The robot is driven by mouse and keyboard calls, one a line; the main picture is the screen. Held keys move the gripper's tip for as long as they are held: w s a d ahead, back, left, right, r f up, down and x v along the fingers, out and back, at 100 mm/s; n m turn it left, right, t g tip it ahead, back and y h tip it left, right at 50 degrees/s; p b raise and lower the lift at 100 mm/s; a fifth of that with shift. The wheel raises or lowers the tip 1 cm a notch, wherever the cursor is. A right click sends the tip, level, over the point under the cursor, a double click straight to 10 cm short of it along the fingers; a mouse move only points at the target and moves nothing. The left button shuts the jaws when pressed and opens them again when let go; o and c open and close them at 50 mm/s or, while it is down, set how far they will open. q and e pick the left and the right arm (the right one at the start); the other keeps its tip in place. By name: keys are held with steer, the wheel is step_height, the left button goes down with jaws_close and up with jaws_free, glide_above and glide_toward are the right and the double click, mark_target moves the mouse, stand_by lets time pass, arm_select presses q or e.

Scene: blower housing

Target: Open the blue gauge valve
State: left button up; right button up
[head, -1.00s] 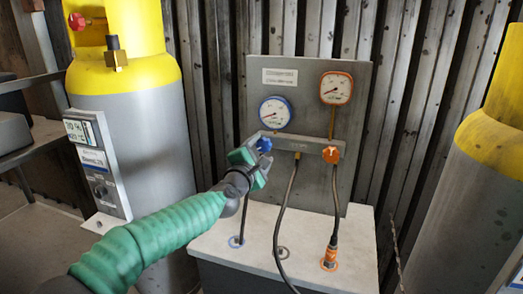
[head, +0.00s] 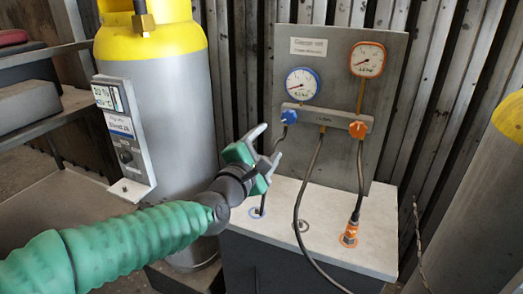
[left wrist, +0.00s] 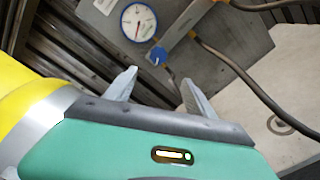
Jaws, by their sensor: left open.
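The blue gauge valve (head: 289,117) is a small blue knob at the left end of a grey manifold bar, below the blue-rimmed gauge (head: 302,86). In the left wrist view the blue knob (left wrist: 157,56) shows beyond the fingertips, under its gauge (left wrist: 138,22). My left gripper (head: 267,148) is open and empty. It hangs below and to the left of the blue knob, apart from it. In the left wrist view its two grey fingers (left wrist: 157,78) stand spread. My right gripper is not in view.
An orange knob (head: 358,130) and an orange-rimmed gauge (head: 367,60) sit right of the blue ones on the grey panel (head: 385,95). Dark hoses run down to the pale bench top (head: 375,235). A yellow-topped cylinder (head: 160,95) stands left, another (head: 490,190) right.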

arm_select(q)
steer(key=p+v, duration=0.1)
steer(key=v, duration=0.1)
steer(key=shift+s+a, duration=0.15)
steer(key=shift+s, duration=0.25)
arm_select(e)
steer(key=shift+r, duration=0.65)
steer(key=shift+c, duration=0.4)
